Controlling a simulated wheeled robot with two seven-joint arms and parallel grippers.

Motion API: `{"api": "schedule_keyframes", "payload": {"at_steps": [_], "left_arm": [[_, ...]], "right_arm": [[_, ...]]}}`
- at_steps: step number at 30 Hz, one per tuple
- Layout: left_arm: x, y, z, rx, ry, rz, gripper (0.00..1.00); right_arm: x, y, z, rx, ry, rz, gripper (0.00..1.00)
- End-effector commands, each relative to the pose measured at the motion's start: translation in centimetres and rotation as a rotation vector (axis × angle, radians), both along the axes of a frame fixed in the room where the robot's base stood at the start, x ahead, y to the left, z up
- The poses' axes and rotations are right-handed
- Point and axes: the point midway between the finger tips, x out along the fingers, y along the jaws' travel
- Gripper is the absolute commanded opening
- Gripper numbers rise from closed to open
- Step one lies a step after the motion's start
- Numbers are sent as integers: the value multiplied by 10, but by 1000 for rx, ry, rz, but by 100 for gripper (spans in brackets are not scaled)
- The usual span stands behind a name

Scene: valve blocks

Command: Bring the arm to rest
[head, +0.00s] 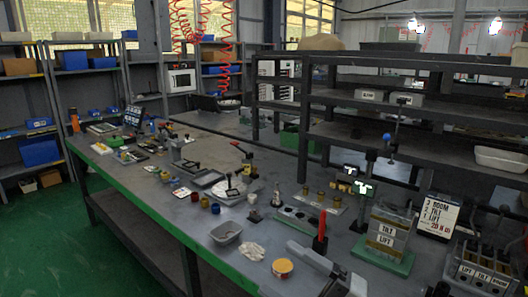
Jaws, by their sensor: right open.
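My right gripper (336,277) is at the bottom edge, right of centre, with its jaws open. It is partly cut off by the frame, and I see nothing held in it. A valve block labelled TILT and LIFT (387,234) stands upright on a green base (384,261), to the right of and behind the gripper. Another block labelled LIFT, TILT and BOOM (484,272) stands at the lower right, apart from the gripper. My left gripper is not in view.
A red-handled tool (321,228) stands upright just behind the gripper. A yellow-topped round tin (282,267), a white cloth (251,251) and a grey tray (226,232) lie to its left. The bench's left front edge is clear.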

Motion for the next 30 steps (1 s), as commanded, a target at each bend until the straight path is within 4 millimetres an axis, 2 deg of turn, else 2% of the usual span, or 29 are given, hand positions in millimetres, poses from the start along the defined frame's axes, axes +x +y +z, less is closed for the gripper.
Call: {"api": "schedule_keyframes", "payload": {"at_steps": [1, 2, 3, 5, 6, 9, 13, 15, 19, 30], "left_arm": [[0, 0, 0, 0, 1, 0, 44], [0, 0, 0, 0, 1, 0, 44], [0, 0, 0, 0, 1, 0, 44], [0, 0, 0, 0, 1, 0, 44], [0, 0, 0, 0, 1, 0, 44], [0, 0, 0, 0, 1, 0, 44], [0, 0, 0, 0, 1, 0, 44], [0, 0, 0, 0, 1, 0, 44], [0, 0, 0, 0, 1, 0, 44], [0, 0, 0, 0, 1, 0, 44]], "right_arm": [[4, -11, -24, 103, 187, -99, 78], [7, -19, -39, 158, 294, -158, 78], [8, -31, -62, 225, 440, -238, 78], [2, -50, -103, 316, 665, -358, 78], [-5, -62, -130, 368, 804, -430, 78], [-36, -85, -191, 463, 1105, -584, 78], [-83, -102, -248, 540, 1392, -724, 78], [-104, -107, -267, 566, 1497, -773, 78], [-127, -111, -285, 587, 1603, -824, 78], [-131, -112, -287, 590, 1619, -831, 78]]}}
